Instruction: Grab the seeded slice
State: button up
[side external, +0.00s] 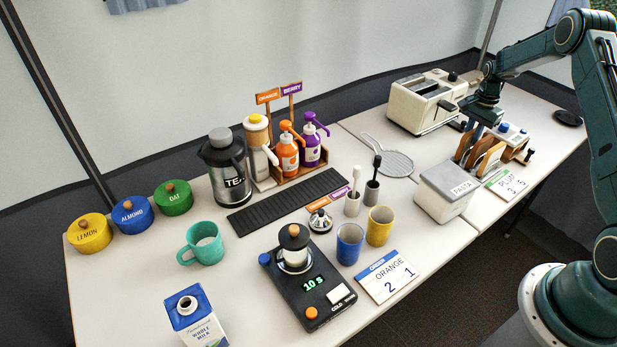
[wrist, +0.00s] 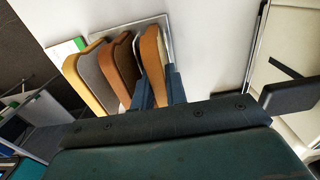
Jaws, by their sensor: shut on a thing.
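Several bread slices stand on edge in a rack (wrist: 168,24). In the wrist view my gripper (wrist: 160,88) has its two blue fingers closed on either side of the rightmost slice (wrist: 151,52), which has an orange-brown crust. A brown slice (wrist: 120,66) stands just left of it, and a slice with a tan crust and greyish face (wrist: 88,78) stands farther left. I cannot make out seeds on any of them. In the side view my gripper (side external: 473,133) points down at the slices, and the held slice (side external: 465,145) is partly hidden by the fingers.
A cream toaster (side external: 425,100) stands behind and left of the rack. A white PASTA box (side external: 447,190) is in front, with a PLUM card (side external: 507,184) beside it. A small device (side external: 513,135) stands close on the right. A round wire mesh (side external: 388,160) lies to the left.

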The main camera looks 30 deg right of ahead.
notch_tip(320, 180, up, 20)
jog(key=shift+f, duration=0.2)
dwell(0.4)
dwell(0.5)
